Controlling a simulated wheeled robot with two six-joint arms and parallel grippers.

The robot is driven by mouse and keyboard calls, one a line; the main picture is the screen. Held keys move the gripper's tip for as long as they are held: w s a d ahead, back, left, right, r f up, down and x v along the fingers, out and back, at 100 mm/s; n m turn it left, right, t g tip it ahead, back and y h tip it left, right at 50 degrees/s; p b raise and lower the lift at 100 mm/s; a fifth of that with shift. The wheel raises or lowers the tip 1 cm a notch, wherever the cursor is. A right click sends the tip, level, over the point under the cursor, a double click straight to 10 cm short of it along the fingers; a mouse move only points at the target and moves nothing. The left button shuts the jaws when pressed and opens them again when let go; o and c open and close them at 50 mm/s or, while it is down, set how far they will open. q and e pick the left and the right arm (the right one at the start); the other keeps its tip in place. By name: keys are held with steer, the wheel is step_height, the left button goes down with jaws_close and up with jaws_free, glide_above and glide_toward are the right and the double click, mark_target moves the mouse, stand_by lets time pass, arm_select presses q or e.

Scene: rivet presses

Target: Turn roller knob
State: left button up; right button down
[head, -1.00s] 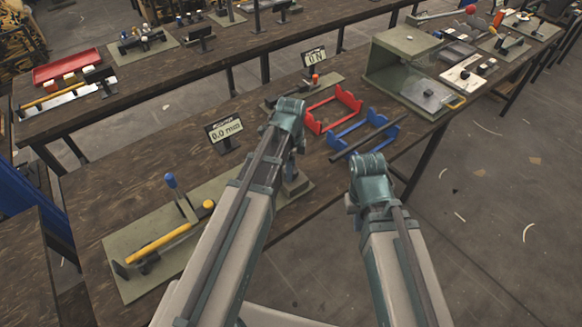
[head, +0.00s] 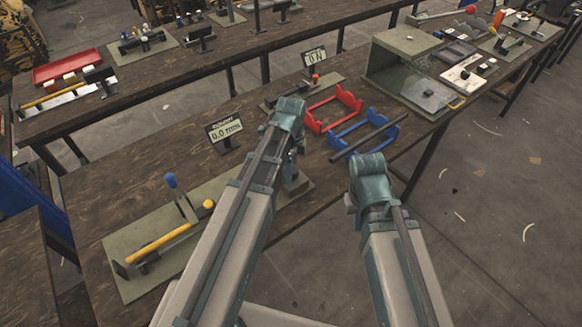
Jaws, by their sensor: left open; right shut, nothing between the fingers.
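No part is clearly marked as the roller knob, and I cannot tell for certain which it is. The nearest candidate is a green-grey plate (head: 120,270) at the lower left, with a yellow rod (head: 160,243), a blue-topped lever (head: 171,183) and a small yellow knob (head: 208,204). A display (head: 223,130) reading 0.0 mm stands behind it. A small fixture base (head: 300,188) is partly hidden by my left arm. My two arms reach up from the bottom edge, and their bent teal joints hide what lies beyond. Neither gripper's fingers show.
A red rack (head: 334,109) and a blue rack (head: 365,132) with a dark bar stand right of my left arm. A display (head: 315,56) reading 0 N and a grey-green open box (head: 400,75) stand behind. The bench between the displays is mostly clear.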

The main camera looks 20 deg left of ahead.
arm_select(q)
steer(key=shift+r, duration=0.15)
step_height(320, 180, up, 14)
steer(key=p, duration=1.3)
steer(key=shift+f+p, duration=0.2)
steer(key=shift+p, duration=0.2)
steer(key=s+d+f+n+b, duration=0.3)
steer(key=s+d+n, duration=0.2)
steer(key=s+n, duration=0.1)
steer(key=s+d+f+n+y+b, duration=0.1)
steer(key=s+d+f+n+b, duration=0.3)
steer(key=s+n, duration=0.3)
steer(key=shift+s+d+n, duration=0.3)
steer(key=shift+s+d, duration=0.3)
steer(key=shift+d, duration=0.1)
steer(key=shift+f, duration=0.1)
stand_by(3.4)
